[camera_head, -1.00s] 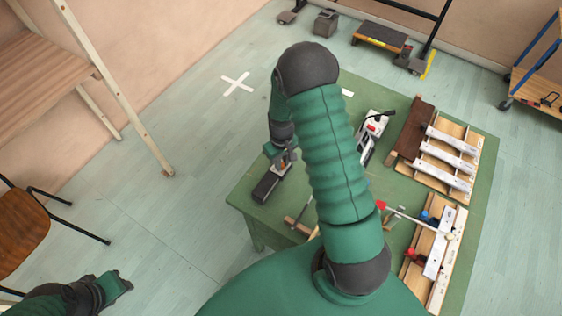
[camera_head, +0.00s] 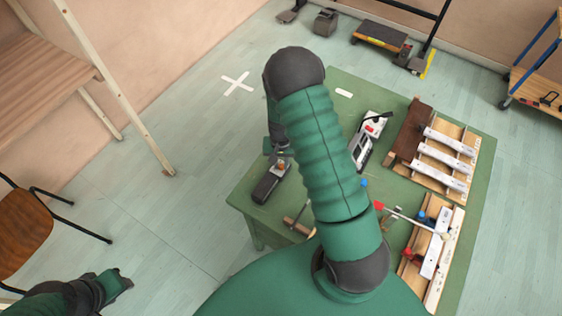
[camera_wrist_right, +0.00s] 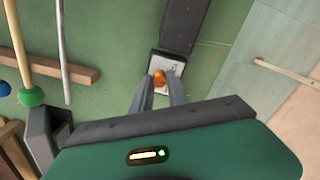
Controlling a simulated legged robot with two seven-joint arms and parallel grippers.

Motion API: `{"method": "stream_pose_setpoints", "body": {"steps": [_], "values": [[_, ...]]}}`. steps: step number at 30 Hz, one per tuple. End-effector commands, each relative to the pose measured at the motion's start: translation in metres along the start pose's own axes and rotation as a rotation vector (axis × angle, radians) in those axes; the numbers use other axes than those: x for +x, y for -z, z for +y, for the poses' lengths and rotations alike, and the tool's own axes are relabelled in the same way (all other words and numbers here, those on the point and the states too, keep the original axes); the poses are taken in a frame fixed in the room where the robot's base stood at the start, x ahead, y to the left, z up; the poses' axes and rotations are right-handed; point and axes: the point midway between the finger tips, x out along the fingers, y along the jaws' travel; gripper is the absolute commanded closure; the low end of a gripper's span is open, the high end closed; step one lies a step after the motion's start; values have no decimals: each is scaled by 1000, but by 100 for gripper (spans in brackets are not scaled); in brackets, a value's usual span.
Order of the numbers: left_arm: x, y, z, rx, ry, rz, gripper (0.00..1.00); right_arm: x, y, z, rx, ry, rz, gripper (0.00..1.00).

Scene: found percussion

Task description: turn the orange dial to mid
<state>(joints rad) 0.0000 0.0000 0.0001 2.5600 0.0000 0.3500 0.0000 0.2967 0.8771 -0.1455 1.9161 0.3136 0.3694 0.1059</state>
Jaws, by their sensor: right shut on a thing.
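The orange dial (camera_wrist_right: 159,76) sits on a pale plate at the end of a dark box (camera_wrist_right: 182,24) on the green table. In the head view the dark box (camera_head: 267,185) lies near the table's left edge, with a small orange spot of the dial (camera_head: 281,167) at its far end. My right gripper (camera_wrist_right: 160,80) reaches down over the plate, its two fingers on either side of the dial and shut on it. The dial's pointer and marks are too small to read. My left gripper (camera_head: 122,280) is at the lower left, far from the table; its jaws are unclear.
A white-and-grey device (camera_head: 366,143) stands right of the box. A wooden rack with metal bars (camera_head: 447,153) and a second wooden frame (camera_head: 434,255) are farther right. Mallets (camera_wrist_right: 31,96) and a wooden bar (camera_wrist_right: 66,77) lie nearby.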

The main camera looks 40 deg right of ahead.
Motion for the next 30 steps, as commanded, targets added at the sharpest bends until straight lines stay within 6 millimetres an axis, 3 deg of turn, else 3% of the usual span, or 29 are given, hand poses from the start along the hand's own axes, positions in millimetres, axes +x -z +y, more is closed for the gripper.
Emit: {"method": "stream_pose_setpoints", "body": {"steps": [22,23,24,27,30], "values": [[-3,1,0,0,0,0,66,0,0,0,107,1,0,100],[-3,1,0,0,0,0,66,0,0,0,107,1,0,79],[-3,1,0,0,0,0,66,0,0,0,107,1,0,74],[-3,1,0,0,0,0,66,0,0,0,107,0,0,61],[-3,1,0,0,0,0,66,0,0,0,107,0,0,59]]}}
